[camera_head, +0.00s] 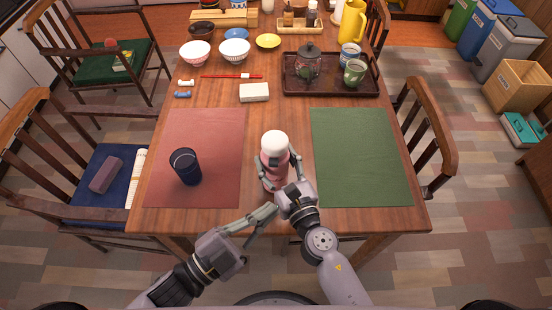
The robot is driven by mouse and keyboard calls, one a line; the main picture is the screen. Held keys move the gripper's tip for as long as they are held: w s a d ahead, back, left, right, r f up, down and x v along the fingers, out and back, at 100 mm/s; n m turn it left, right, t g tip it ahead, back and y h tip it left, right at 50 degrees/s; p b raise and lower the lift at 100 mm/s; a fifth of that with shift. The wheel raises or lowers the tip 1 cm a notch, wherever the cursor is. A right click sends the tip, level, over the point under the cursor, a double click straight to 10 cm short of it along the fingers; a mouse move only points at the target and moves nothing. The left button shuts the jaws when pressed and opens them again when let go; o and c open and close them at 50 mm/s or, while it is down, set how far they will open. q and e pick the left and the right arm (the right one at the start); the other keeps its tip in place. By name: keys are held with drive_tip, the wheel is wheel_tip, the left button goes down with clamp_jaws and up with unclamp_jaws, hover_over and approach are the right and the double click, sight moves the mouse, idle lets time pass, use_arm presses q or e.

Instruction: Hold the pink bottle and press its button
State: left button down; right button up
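The pink bottle (275,172) with a white cap (274,143) stands upright near the table's front edge, between the two placemats. My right gripper (281,170) has its fingers around the bottle's sides, one on the left and one on the right, and appears closed on it. My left gripper (273,210) is below and in front of the bottle, near the table's front edge. Its fingertips come together and hold nothing; they are apart from the cap. I cannot make out the button on the bottle.
A dark blue cup (186,167) stands on the red placemat (215,130) at left. The green placemat (362,155) at right is bare. A white block (254,92), bowls (195,52) and a dark tray (330,89) with a teapot (308,63) lie farther back. Chairs flank the table.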

use_arm(q)
drive_tip(key=w, duration=0.8)
drive_tip(key=shift+d, duration=0.4)
idle(1.0)
drive_tip(key=shift+w, duration=0.65)
drive_tip(key=shift+s, duration=0.15)
idle(0.3)
drive_tip(key=shift+s, duration=0.5)
drive_tip(key=s, duration=0.6)
drive_tip(key=shift+a, duration=0.3)
idle(0.7)
